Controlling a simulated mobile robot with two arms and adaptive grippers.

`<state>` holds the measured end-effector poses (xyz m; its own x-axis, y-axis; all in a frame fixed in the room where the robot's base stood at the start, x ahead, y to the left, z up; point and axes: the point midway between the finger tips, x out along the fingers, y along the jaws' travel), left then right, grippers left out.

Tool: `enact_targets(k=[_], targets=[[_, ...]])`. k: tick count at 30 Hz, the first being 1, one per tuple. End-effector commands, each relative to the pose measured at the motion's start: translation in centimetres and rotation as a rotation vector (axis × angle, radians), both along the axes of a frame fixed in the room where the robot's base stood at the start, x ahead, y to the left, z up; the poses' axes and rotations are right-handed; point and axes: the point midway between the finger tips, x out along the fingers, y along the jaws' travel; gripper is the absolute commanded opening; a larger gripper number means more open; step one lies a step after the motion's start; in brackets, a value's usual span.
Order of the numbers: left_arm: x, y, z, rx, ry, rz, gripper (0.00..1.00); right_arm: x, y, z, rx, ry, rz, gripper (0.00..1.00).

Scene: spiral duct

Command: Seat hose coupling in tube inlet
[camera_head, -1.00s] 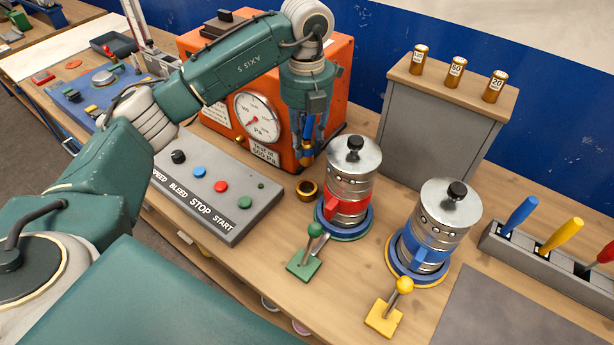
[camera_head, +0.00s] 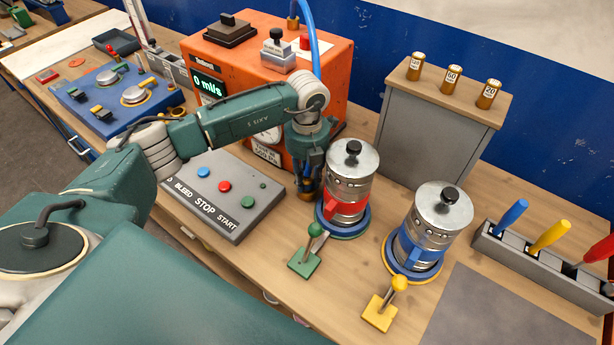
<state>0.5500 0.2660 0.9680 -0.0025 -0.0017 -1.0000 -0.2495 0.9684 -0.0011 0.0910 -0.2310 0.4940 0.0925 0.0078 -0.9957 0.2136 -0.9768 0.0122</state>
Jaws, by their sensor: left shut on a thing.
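My left gripper (camera_head: 308,184) is shut on the hose coupling, which is mostly hidden between the fingers. The gripper points down in front of the orange box, just left of the red-banded canister. A brass-coloured ring, the tube inlet (camera_head: 306,195), shows at the fingertips, low over the bench. The fingers hide most of it, so I cannot tell whether the coupling is inside it or only above it. A blue hose (camera_head: 314,45) rises behind my left wrist to the top of the view. My right gripper is not in view.
The red-banded canister (camera_head: 348,190) stands close on the right, with a green lever (camera_head: 305,260) in front. A blue-banded canister (camera_head: 418,235) stands further right. The button panel (camera_head: 230,205) lies left. The orange box (camera_head: 335,100) is behind.

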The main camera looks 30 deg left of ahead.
Motion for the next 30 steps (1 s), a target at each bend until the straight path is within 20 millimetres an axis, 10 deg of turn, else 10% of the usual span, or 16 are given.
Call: enact_targets(k=[5,6,9,22,30], targets=[[0.0,0.0,-0.4,0.0,-0.001,0.0,0.0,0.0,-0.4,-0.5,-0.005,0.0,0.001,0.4],[0.0,0.0,-0.5,0.0,0.0,0.0,0.28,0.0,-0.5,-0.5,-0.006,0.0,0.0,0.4],[0.0,0.0,-0.3,0.0,0.0,0.0,0.45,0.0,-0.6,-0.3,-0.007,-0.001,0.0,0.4],[0.1,0.0,0.7,0.0,-0.004,0.0,0.45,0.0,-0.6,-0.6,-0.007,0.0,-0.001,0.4],[0.2,0.0,6.2,0.0,-0.007,-0.001,0.45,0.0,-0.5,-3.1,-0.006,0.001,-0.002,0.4]])
